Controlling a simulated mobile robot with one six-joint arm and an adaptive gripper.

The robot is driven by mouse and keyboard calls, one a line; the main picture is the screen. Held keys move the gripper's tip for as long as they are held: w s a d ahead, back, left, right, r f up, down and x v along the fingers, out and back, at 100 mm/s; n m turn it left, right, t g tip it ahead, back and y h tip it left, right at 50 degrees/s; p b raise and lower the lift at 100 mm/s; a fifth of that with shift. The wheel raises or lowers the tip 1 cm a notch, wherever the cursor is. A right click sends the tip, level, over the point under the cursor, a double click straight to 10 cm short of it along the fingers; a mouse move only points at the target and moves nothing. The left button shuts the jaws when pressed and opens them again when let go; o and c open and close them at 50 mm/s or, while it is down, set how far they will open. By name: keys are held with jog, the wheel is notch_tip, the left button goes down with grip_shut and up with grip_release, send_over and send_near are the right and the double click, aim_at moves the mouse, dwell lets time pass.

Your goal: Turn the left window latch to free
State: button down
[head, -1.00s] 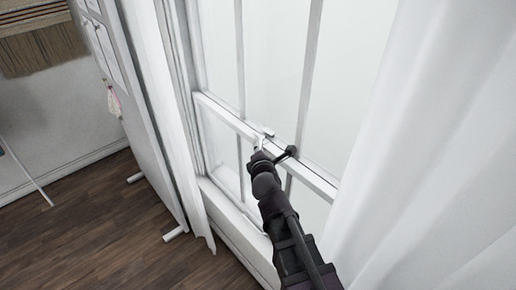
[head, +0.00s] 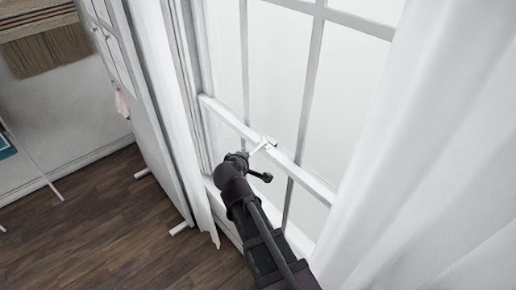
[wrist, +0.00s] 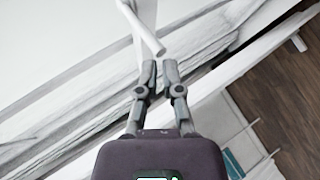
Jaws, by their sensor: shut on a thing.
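The white window latch (head: 268,143) sits on the middle rail of the window in the head view. Its thin lever sticks out to the lower left, toward my gripper (head: 248,154). In the wrist view the pale lever (wrist: 145,32) comes down from the top, and its end lies at the fingertips of my gripper (wrist: 160,68). The dark fingers stand a little apart, shut on the latch lever. The exact contact is small and hard to see.
The window rail (head: 231,121) runs slantwise below tall panes. A white curtain (head: 430,150) hangs close on the right, and a narrow curtain (head: 185,150) on the left. A white panel on feet (head: 150,120) stands farther left on the wooden floor (head: 120,235).

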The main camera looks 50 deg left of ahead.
jog(key=s+d+r+m+t+h+p, duration=0.1)
jog(key=s+r+m+h+p, duration=0.4)
jog(key=m, duration=0.7)
notch_tip(320, 180, up, 3)
jog(key=p, duration=0.3)
jog(key=shift+s+d, duration=0.3)
jog(key=shift+s, duration=0.1)
jog(key=shift+f, duration=0.15)
jog(key=d+f+b+x, duration=0.1)
jog(key=d+b+x, duration=0.1)
jog(key=b+x, duration=0.7)
jog(key=x, duration=0.3)
jog(key=shift+f, duration=0.4)
jog(key=shift+w, duration=0.1)
dwell(0.4)
